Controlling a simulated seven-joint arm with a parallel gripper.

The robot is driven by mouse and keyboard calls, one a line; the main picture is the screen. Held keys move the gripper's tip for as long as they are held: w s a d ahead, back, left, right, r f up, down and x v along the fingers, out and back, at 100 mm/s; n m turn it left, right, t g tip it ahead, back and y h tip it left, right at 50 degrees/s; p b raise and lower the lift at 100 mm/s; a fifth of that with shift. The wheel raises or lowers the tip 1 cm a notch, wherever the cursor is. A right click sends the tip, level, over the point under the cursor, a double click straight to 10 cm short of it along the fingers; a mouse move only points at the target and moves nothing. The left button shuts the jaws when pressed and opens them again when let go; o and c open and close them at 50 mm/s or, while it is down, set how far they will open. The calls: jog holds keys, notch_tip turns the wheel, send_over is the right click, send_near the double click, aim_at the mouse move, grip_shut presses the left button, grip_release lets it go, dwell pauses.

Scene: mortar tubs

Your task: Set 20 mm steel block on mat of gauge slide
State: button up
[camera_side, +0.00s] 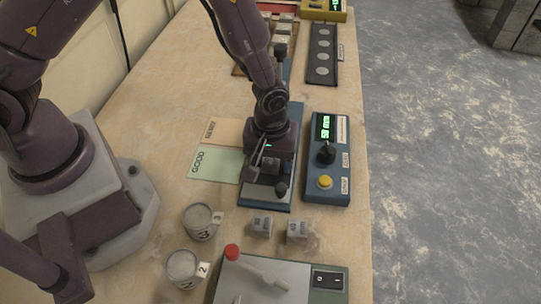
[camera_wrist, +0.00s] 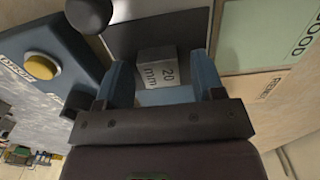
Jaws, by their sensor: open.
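The 20 mm steel block (camera_wrist: 156,58) is a small grey cube with its "20 mm" label up, in the wrist view. It appears to rest on the dark grey mat (camera_wrist: 125,38) of the gauge slide. My gripper (camera_wrist: 162,75) is open, its two blue fingers on either side of the block, with a gap visible at least on the right. In the side view my gripper (camera_side: 266,163) is low over the blue-based gauge slide (camera_side: 262,201) and hides the block there. A dark round knob (camera_side: 281,189) is at the slide's near end.
A blue control box (camera_side: 327,160) with a green display, black knob and yellow button stands right of the slide. Green (camera_side: 215,165) and orange (camera_side: 224,131) cards lie left. Two steel blocks (camera_side: 261,226) (camera_side: 297,230), two numbered tubs (camera_side: 201,222) (camera_side: 185,268) and a red-knobbed device (camera_side: 262,280) are nearer.

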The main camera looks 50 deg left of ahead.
notch_tip(320, 180, up, 13)
notch_tip(320, 180, up, 14)
jog(key=f+m+t, duration=0.1)
jog(key=m+t, duration=0.2)
jog(key=m, duration=0.1)
send_over(270, 161)
jog(key=s+a, duration=0.5)
jog(key=a, duration=0.1)
jog(key=s+a+r+m+t, duration=0.2)
jog(key=s+a+r+m, duration=0.3)
jog(key=s, duration=0.4)
jog(key=shift+a+r+t, duration=0.25)
jog(key=shift+r+t, duration=0.05)
jog(key=shift+r, duration=0.55)
